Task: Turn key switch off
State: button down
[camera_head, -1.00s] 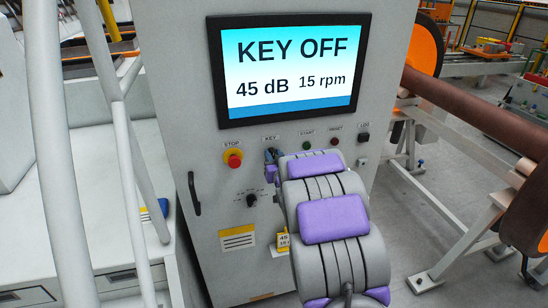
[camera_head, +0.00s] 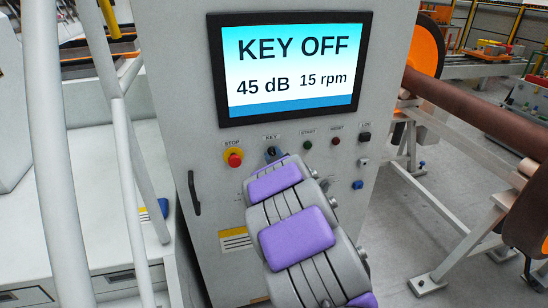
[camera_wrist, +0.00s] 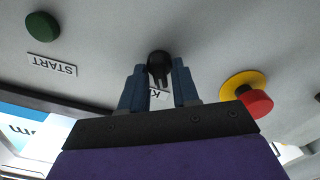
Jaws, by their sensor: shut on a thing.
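The key switch (camera_wrist: 160,65) is a small black knob on the grey panel, under the KEY label in the head view. My gripper (camera_wrist: 160,78) is at it, with one blue-grey finger on each side, shut on the knob. In the head view the key switch (camera_head: 271,151) is partly covered by my fingers. The screen (camera_head: 290,68) above reads KEY OFF, 45 dB and 15 rpm.
A red stop button (camera_head: 234,158) on a yellow base sits just left of the key, and close to my gripper in the wrist view (camera_wrist: 257,100). A green start button (camera_head: 307,145) and a dark red button (camera_head: 336,142) are to the right. A handle (camera_head: 194,193) is at lower left.

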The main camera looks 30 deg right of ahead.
jog(key=shift+f, duration=0.15)
jog(key=c, duration=1.1)
grip_release()
